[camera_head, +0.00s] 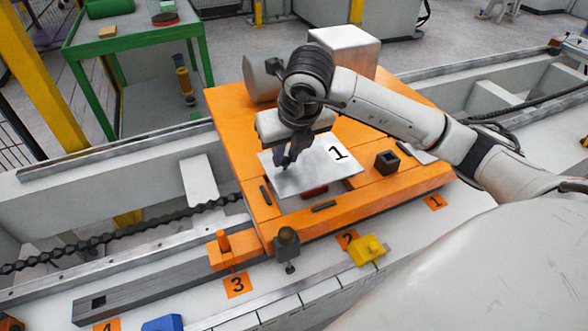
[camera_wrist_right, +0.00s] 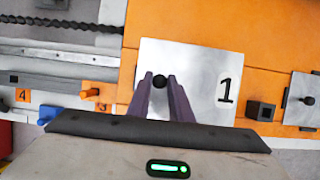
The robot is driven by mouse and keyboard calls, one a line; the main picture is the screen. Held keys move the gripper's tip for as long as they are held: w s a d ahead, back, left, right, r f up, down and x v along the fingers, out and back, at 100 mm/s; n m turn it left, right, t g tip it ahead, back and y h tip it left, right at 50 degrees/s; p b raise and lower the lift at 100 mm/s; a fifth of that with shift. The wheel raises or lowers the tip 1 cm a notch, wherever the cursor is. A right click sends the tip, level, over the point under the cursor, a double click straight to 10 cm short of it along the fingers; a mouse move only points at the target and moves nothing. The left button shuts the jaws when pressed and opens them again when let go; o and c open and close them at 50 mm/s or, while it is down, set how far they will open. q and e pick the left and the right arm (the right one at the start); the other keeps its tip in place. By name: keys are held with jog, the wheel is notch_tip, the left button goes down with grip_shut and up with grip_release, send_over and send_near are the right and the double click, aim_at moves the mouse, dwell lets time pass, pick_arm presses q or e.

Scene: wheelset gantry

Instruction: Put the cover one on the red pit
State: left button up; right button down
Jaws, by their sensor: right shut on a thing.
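Cover one (camera_head: 318,178) is a flat metallic plate marked with a black 1 and has a dark knob (camera_wrist_right: 159,81). My right gripper (camera_head: 284,163) points down at the plate, its dark fingers closed around the knob. The plate lies level over the orange gantry block. A strip of the red pit (camera_head: 314,191) shows past the plate's front edge; the rest is hidden under the plate. I cannot tell whether the plate touches the block. The plate also shows in the right wrist view (camera_wrist_right: 200,70). My left gripper is in neither view.
The orange block (camera_head: 350,203) carries a black square socket (camera_head: 387,162) and another metal plate (camera_head: 422,155) to the right. A yellow part (camera_head: 367,250), an orange peg (camera_head: 223,241) and a blue part (camera_head: 163,323) stand in front. A green table (camera_head: 131,42) is at the back left.

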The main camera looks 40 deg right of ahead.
aim_at(287, 172)
jog(key=shift+f, duration=1.5)
notch_tip(287, 172, down, 3)
jog(key=shift+f+b, duration=0.15)
jog(key=shift+b, duration=0.2)
jog(key=c, duration=1.6)
grip_release()
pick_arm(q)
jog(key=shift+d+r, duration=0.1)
pick_arm(e)
jog(key=p+v, duration=0.1)
jog(key=v, duration=0.9)
jog(key=shift+s+r+p, duration=0.1)
jog(key=shift+r+p, duration=0.2)
jog(key=shift+p, duration=0.05)
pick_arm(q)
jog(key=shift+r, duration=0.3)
pick_arm(e)
jog(key=shift+s+a+r, duration=0.1)
jog(key=shift+s+r, duration=0.25)
jog(key=shift+r, duration=0.25)
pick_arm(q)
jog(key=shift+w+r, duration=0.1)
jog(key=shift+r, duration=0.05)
